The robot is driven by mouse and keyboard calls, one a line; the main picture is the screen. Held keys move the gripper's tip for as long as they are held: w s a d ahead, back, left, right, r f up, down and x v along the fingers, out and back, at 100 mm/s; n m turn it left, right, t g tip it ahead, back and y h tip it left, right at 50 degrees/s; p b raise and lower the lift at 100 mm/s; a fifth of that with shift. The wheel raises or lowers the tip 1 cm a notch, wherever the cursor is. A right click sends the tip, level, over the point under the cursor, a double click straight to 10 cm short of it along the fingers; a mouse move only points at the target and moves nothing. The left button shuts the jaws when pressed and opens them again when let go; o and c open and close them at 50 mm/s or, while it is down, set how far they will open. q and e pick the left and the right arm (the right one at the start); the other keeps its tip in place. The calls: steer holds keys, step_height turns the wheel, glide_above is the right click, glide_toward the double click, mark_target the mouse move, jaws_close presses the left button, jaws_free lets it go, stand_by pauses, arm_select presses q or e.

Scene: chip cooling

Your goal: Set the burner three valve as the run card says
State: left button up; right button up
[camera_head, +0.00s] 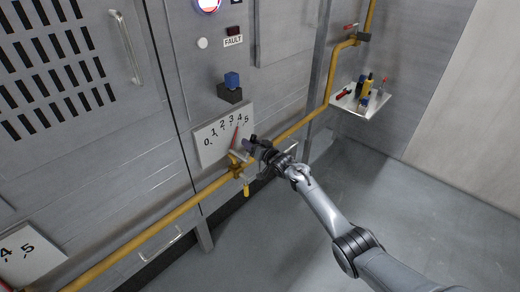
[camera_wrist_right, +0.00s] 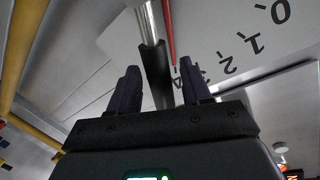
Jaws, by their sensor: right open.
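A white dial plate (camera_head: 208,151) numbered 0 to 5 is on the grey cabinet front, with a red pointer (camera_head: 236,135) that appears near 4. The right wrist view shows the plate (camera_wrist_right: 210,35), the red pointer (camera_wrist_right: 169,30) and a valve lever (camera_wrist_right: 153,60) with a metal rod and dark grip. My right gripper (camera_head: 252,144) is at the plate's lower right. In the right wrist view its open fingers (camera_wrist_right: 158,88) stand either side of the grip, with gaps visible; contact cannot be told. My left gripper and a readable run card are not in view.
A yellow pipe (camera_head: 160,225) runs along the cabinet below the plate. A blue-topped dark block (camera_head: 231,88) and a FAULT label (camera_head: 233,41) are above it. Another numbered plate (camera_head: 28,255) is at lower left. A shelf (camera_head: 352,105) with small tools is at right. The floor (camera_head: 290,235) is clear.

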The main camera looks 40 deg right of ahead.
steer(key=s+r+p, duration=0.1)
steer(key=s+p, duration=0.4)
steer(key=s, duration=0.5)
steer(key=shift+s+a, duration=0.15)
steer(key=shift+a, duration=0.3)
